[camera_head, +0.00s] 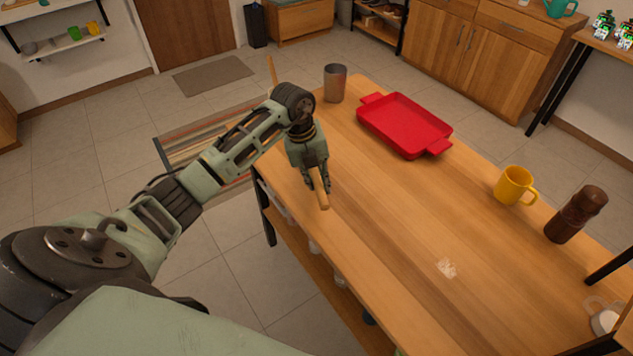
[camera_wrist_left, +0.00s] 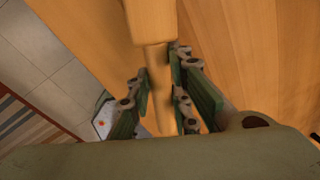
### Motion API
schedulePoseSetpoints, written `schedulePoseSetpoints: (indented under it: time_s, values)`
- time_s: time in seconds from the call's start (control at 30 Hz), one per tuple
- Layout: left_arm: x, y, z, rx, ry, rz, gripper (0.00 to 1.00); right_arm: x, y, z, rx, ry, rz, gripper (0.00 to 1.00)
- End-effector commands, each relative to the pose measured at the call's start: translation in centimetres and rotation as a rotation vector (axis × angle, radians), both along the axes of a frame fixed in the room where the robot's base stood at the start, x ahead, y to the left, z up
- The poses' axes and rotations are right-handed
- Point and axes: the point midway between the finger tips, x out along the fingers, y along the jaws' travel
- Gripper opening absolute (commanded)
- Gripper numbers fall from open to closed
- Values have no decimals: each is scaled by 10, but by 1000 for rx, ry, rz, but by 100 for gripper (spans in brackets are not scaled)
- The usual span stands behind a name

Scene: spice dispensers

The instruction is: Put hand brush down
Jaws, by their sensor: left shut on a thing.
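The hand brush shows as a light wooden handle (camera_head: 321,190) at the left edge of the wooden table. My left gripper (camera_head: 319,178) is shut on this handle, its fingers pointing down toward the tabletop. In the left wrist view the handle (camera_wrist_left: 155,70) runs between the fingers (camera_wrist_left: 160,100) of the gripper and continues past them at the top. The bristles do not show clearly, and I cannot tell whether the brush touches the table. My right gripper is not in view.
The wooden table (camera_head: 400,225) holds a metal cup (camera_head: 335,83), a red tray (camera_head: 402,122), a yellow mug (camera_head: 514,186) and a dark brown grinder (camera_head: 576,213). The middle of the table is otherwise clear.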

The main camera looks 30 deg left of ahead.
Motion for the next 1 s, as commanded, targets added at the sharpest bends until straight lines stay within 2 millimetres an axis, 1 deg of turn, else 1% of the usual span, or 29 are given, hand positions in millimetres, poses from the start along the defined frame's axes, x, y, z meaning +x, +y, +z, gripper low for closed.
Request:
schedulePoseSetpoints:
  time_s: [0.03,0.13,0.5,0.53,0.7,0.73,1.0]
  values:
    - [-1,-1,-7,-2,6,1,0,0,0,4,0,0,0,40]
    - [-1,-1,-19,-1,2,1,0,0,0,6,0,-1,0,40]
    - [0,0,-25,1,-1,0,0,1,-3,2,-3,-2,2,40]
    - [0,0,-24,1,-1,0,21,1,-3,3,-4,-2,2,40]
    - [0,0,-24,0,0,0,36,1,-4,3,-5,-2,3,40]
    - [0,0,-24,0,0,0,37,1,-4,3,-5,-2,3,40]
    - [0,0,-23,0,0,0,37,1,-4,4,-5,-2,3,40]
